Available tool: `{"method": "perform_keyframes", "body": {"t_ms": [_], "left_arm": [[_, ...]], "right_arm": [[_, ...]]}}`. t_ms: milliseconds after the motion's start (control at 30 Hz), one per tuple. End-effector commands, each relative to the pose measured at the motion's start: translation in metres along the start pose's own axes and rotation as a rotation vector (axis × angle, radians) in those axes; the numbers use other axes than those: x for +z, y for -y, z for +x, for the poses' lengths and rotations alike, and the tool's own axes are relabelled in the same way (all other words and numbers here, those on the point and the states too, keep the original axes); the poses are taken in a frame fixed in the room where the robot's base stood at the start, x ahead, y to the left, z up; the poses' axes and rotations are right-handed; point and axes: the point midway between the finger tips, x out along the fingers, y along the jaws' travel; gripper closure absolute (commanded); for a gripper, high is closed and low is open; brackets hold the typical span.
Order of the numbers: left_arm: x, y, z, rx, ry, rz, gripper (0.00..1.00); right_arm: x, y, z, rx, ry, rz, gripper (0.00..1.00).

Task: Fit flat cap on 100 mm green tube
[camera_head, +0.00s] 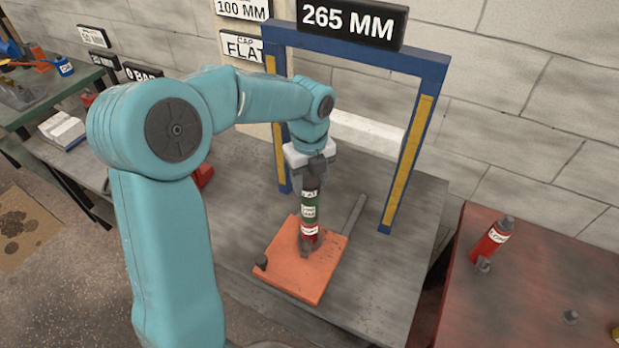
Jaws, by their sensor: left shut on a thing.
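My left gripper (312,180) points down over the orange plate and is shut on a dark flat cap (310,195), whose small white label is only partly readable. The green tube (310,212) with a white label is directly below the cap, upright and in line with it. The cap appears to meet the top of the tube, but I cannot tell whether it is fully seated. Below the green tube is a red section (309,231) with a white label, standing on a dark foot on the orange plate (285,280). My right gripper is not in view.
A blue gate frame (403,160) with yellow strips and a 265 MM sign (352,20) stands behind the stack on the grey bench (370,290). A dark rod (352,218) lies right of the stack. A red bottle-like part (490,242) is on the red table (530,300).

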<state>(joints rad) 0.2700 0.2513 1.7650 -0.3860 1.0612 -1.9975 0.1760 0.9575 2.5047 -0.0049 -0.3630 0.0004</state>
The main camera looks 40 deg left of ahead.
Motion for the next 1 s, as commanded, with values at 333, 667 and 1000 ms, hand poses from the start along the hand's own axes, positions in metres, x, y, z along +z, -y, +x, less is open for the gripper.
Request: {"method": "perform_keyframes", "body": {"t_ms": [333, 667, 1000], "left_arm": [[0.0, 0.0, 0.004, 0.0, 0.0, 0.0, 0.19], [0.0, 0.0, -0.006, -0.002, 0.002, -0.001, 0.19], [0.0, 0.001, -0.089, -0.006, 0.003, 0.0, 0.19]], "right_arm": [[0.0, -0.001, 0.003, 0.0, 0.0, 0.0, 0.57], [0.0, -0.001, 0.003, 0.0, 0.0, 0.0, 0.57], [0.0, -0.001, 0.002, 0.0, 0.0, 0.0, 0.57]]}}
